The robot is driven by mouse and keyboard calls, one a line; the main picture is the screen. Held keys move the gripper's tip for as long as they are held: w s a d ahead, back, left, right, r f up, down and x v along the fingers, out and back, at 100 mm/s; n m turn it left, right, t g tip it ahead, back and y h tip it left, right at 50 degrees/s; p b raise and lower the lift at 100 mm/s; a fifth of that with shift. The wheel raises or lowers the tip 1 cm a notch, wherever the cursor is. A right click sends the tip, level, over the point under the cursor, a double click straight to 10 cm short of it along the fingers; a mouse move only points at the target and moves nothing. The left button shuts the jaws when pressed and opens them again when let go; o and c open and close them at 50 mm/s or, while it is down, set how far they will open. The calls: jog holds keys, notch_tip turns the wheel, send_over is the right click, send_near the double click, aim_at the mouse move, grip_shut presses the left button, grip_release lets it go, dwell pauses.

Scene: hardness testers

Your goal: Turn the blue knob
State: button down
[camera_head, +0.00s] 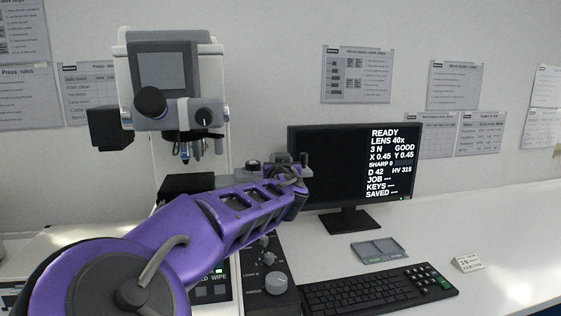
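No knob shows clearly as blue; my purple arm hides part of the tester's base and the panel. My gripper (292,174) is at the arm's far end, in front of the monitor's left edge and right of the tester. Its fingers are small and overlapped, so their opening is unclear.
A monitor (340,150) with a lit readout stands right of the tester. The bench's right side is mostly clear.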

jog(key=shift+y, duration=0.3)
jog(key=c, duration=0.6)
grip_release()
jog(key=s+d+p, duration=0.1)
jog(key=s+p, duration=0.6)
jog(key=s, duration=1)
jog(key=shift+s, duration=0.2)
